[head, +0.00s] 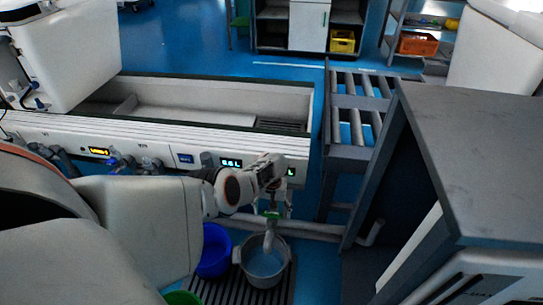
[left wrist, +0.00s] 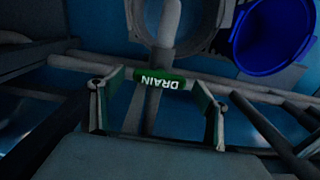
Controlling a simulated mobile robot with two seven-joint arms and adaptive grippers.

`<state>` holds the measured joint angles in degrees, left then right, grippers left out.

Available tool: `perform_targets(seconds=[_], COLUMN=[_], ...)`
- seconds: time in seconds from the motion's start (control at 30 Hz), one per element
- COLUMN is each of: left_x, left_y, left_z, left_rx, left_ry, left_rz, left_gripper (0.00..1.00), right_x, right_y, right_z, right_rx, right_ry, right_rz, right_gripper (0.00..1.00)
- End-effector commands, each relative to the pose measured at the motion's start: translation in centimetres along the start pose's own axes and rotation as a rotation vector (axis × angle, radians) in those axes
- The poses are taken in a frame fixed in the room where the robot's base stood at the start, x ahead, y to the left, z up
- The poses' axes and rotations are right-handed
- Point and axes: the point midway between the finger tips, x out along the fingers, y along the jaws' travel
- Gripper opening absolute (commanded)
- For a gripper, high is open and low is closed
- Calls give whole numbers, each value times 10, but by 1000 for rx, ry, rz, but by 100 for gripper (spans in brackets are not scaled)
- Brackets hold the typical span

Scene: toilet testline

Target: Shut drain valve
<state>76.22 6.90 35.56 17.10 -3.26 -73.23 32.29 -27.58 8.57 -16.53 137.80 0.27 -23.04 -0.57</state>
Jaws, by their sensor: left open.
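The drain valve has a green handle (left wrist: 163,80) with the word DRAIN on it, upside down in the left wrist view. The handle lies across a grey pipe (left wrist: 168,28). In the head view the green handle (head: 272,214) shows small, below the front of the trough and above a grey pot (head: 264,264). My left gripper (left wrist: 160,88) is open, with one finger on each side of the handle and a gap at both ends. In the head view my left gripper (head: 273,190) is just above the handle. My right gripper is not in view.
A blue bucket (head: 216,252) stands left of the pot near a dark floor grate (head: 233,291). A green bucket (head: 182,298) is at the bottom edge. The white trough front (head: 215,146) lies behind my arm. A roller conveyor (head: 358,103) and grey-topped cabinet (head: 480,150) stand at right.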

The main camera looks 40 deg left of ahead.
Motion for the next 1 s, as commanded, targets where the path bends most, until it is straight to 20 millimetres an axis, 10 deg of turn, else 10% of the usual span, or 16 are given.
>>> perform_targets(seconds=[0.5,1.0], left_x=[-30,-104], left_y=[0,0], left_z=[1,0], left_rx=[-2,0], left_ry=[1,3], left_rz=[1,1], left_gripper=[75,75], right_x=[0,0], right_y=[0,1], right_z=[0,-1], right_rx=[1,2], right_ry=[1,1], right_rz=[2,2], right_gripper=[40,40])
